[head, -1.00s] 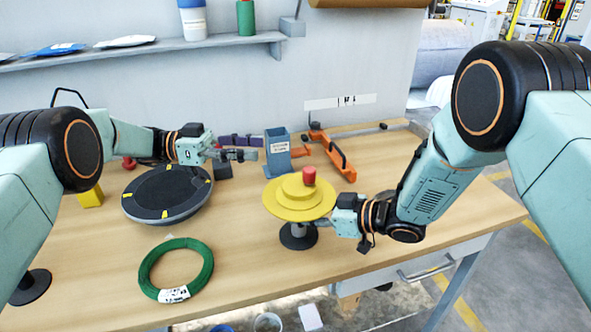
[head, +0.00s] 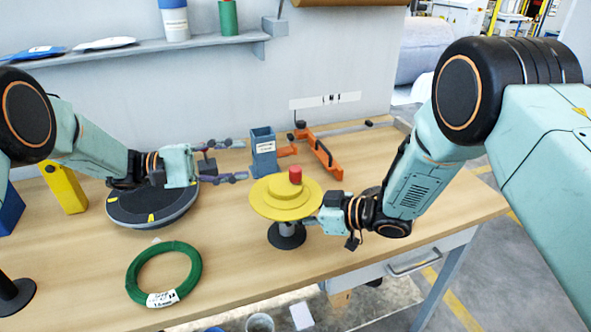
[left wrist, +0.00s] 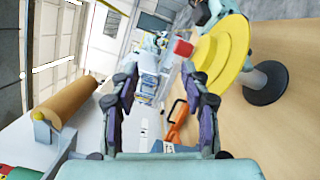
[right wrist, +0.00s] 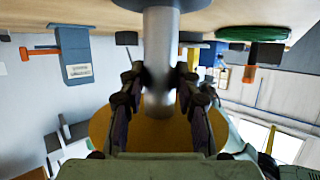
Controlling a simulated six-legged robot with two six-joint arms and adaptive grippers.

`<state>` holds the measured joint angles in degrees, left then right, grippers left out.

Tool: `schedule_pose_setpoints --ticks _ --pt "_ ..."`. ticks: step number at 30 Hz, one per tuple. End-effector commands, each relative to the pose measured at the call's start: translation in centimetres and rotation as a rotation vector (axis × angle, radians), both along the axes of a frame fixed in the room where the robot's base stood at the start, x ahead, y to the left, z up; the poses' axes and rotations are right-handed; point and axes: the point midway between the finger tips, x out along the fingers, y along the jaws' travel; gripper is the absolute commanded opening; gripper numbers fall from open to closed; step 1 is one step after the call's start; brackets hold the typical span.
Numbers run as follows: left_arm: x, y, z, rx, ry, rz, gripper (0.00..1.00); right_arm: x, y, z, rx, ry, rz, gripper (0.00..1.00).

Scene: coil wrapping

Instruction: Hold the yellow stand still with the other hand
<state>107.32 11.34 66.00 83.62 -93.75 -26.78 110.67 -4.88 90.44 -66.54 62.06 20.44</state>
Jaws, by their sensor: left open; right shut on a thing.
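The yellow stand (head: 268,203) has stepped yellow discs, a red knob (head: 295,175) on top, a grey post and a black round base (head: 286,236) on the table. My right gripper (right wrist: 160,95) is shut around the grey post (right wrist: 160,50) below the disc. My left gripper (head: 240,161) is open and empty, left of the stand and above the table. In the left wrist view, the yellow disc (left wrist: 222,60) and red knob (left wrist: 183,48) show at upper right, beside the right-hand finger. The right fingertips are mostly hidden under the disc in the head view.
A blue-grey box (head: 264,160) and an orange tool (head: 327,158) stand behind the yellow stand. A green coil (head: 137,270) lies at front left. A dark round turntable (head: 150,208) sits under my left arm. The table's right side is clear.

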Motion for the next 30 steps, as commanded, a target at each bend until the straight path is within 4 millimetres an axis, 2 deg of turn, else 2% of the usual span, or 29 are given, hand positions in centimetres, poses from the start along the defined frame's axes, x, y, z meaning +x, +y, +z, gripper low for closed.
schedule_pose_setpoints --ticks 12,18,26,30 --pt "-1.2 -0.3 -2.3 -0.042 0.758 0.017 0.46 0.0 0.0 -0.1 -0.002 0.002 0.0 0.0" --pt "-1.2 -0.4 -2.7 -0.061 1.04 0.023 0.46 0.0 0.0 -0.1 -0.002 0.002 0.0 0.0" --pt "-1.1 -0.5 -2.7 -0.074 1.2 0.024 0.46 0.0 0.0 -0.1 -0.002 0.002 0.0 0.0" --pt "-1.0 -1.6 -2.8 -0.073 1.21 0.022 0.46 0.0 0.0 -0.1 -0.001 0.002 0.0 0.0"
